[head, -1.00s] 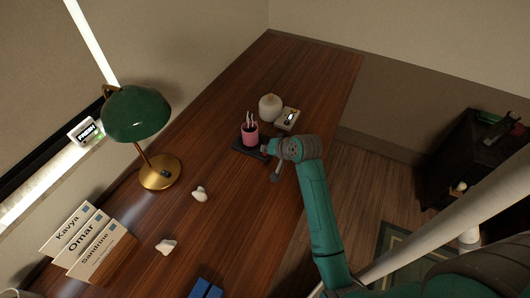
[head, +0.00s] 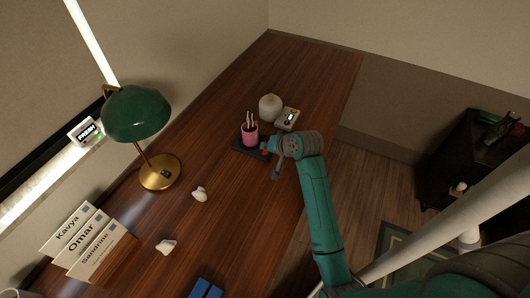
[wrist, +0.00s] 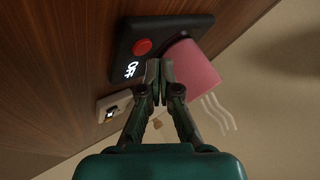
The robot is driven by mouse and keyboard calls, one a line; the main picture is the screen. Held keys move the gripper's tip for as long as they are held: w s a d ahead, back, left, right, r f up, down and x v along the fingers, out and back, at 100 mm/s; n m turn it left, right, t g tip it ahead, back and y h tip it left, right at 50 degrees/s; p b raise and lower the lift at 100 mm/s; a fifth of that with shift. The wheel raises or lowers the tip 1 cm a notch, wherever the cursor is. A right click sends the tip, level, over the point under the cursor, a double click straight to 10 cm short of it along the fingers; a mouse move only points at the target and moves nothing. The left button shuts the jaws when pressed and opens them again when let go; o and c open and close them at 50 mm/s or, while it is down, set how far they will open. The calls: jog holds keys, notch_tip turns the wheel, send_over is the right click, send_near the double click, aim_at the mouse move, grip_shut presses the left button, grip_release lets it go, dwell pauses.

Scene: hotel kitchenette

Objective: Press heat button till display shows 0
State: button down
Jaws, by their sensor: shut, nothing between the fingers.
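A flat black device (wrist: 122,70) with a round red button (wrist: 142,47) lies on the wooden desk. Its lit white display (wrist: 132,69) appears to read "OFF", turned on its side. A pink cup (wrist: 192,66) with thin white sticks stands on the black device. In the head view the pink cup (head: 250,134) and black device (head: 240,148) are at mid-desk, partly behind my wrist. My gripper (wrist: 158,73) is shut and empty. In the wrist view its tips overlap the device's edge, below the button and beside the cup; I cannot tell whether they touch.
A small pale box (head: 287,119) with a lit screen and a round white object (head: 270,107) stand just behind the cup. A green lamp (head: 137,114), white lumps (head: 199,193) and name cards (head: 80,240) are to the left. The far desk is clear.

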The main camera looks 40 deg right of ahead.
aim_at(266, 154)
jog(key=shift+r, duration=0.1)
jog(key=shift+r, duration=2.4)
jog(key=shift+a+f, duration=0.1)
